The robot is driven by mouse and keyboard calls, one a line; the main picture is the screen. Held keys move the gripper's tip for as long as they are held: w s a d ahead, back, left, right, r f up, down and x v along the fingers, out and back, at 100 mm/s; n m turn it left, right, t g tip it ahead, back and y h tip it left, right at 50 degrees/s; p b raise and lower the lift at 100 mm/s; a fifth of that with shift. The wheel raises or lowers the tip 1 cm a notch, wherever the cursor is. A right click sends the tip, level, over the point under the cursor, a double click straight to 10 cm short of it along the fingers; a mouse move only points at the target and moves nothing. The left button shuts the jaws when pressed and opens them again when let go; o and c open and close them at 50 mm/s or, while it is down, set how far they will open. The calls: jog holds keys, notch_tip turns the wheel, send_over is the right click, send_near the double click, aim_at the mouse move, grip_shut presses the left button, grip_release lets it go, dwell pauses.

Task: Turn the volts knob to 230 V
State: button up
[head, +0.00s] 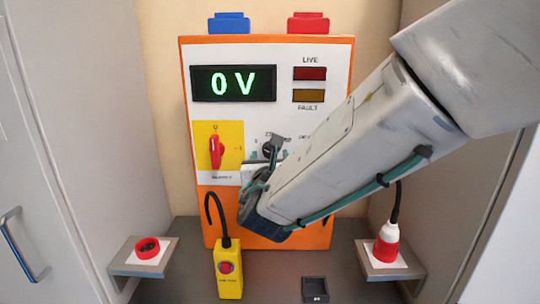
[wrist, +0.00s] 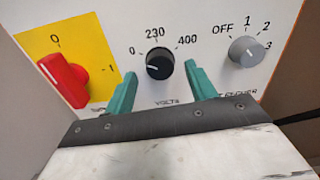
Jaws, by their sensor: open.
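The volts knob (wrist: 160,65) is black and round, with the marks 0, 230 and 400 around it. A small pale mark shows on its left part; I cannot tell exactly where it points. My gripper (wrist: 160,71) is open, its green fingers on either side of the knob in the wrist view. I cannot tell whether they touch it. In the head view the knob (head: 268,149) is partly hidden behind my gripper (head: 266,158). The display (head: 234,83) reads 0 V in green.
A red rotary switch (wrist: 66,80) on a yellow plate is left of the knob. A grey selector knob (wrist: 246,50), marked OFF, 1, 2, 3, is right. The LIVE lamp (head: 310,73) and FAULT lamp (head: 308,96) look dark. A yellow pendant (head: 229,268) stands below.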

jog(key=shift+w, duration=1.05)
jog(key=c, duration=1)
jog(key=shift+m, duration=0.4)
jog(key=m, duration=0.4)
jog(key=shift+m, duration=0.4)
jog(key=m, duration=0.6)
jog(key=o, duration=1)
